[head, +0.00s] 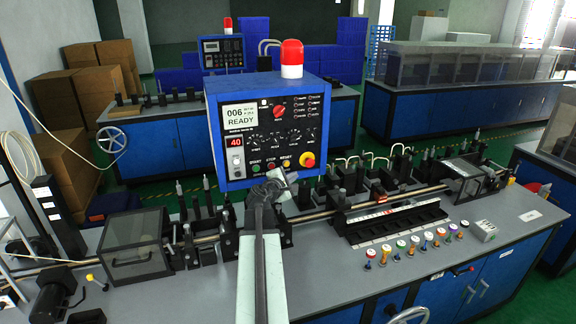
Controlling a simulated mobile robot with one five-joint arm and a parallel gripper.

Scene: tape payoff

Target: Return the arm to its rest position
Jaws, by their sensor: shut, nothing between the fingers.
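My arm rises from the bottom middle of the head view over the machine bench (190,298). My gripper (280,180) is at its far end, in front of the lower edge of the blue control box (216,165). It is shut and appears empty. The arm hides part of the bench and the rail behind it. I cannot tell whether the gripper touches the box. The control box display (240,115) reads "006" and "READY", and a red lamp (291,58) stands on top.
A clear-covered unit (135,245) stands left of my arm. Several coloured knobs (400,247) and a black tray (400,222) lie to the right. A metal rail (330,210) with dark fixtures runs along the bench. Bare bench top shows at the front right.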

